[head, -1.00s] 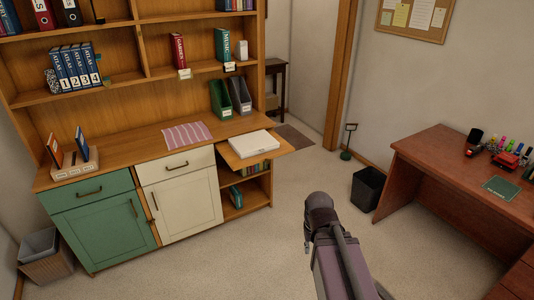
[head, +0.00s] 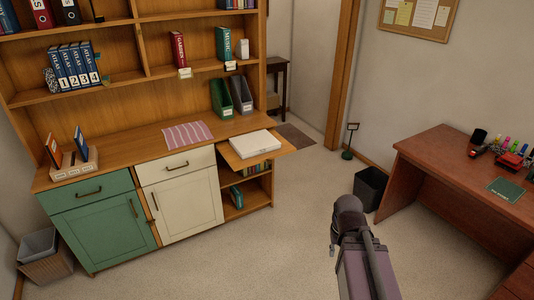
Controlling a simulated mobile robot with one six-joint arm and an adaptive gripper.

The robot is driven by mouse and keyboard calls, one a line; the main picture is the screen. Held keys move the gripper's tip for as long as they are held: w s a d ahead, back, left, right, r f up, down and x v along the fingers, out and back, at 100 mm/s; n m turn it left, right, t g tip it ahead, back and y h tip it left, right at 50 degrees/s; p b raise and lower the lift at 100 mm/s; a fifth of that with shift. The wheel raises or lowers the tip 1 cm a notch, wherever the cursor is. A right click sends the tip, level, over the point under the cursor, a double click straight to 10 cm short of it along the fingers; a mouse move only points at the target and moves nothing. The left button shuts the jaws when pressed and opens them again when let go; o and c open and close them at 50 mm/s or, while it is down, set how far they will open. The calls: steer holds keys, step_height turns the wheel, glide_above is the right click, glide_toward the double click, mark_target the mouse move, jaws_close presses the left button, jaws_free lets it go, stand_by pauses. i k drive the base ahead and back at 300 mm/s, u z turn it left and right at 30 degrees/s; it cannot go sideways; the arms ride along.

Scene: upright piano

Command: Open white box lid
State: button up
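The white box (head: 254,144) is a flat, low box on the pull-out shelf at the right end of the wooden cabinet's counter. Its top looks flat and closed. My arm reaches up from the bottom of the head view, right of the middle, over the carpet and well apart from the box. My gripper's fingertips cannot be made out.
The pull-out shelf (head: 273,156) juts out to the right of the cream cabinet door (head: 187,206). A striped cloth (head: 188,135) and magazine files (head: 221,98) are near the box. A dark bin (head: 369,188) and a desk (head: 450,160) stand right. Carpet between is clear.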

mark_target(253, 142)
steer(key=u, duration=0.05)
steer(key=i, duration=1)
steer(key=z, duration=0.05)
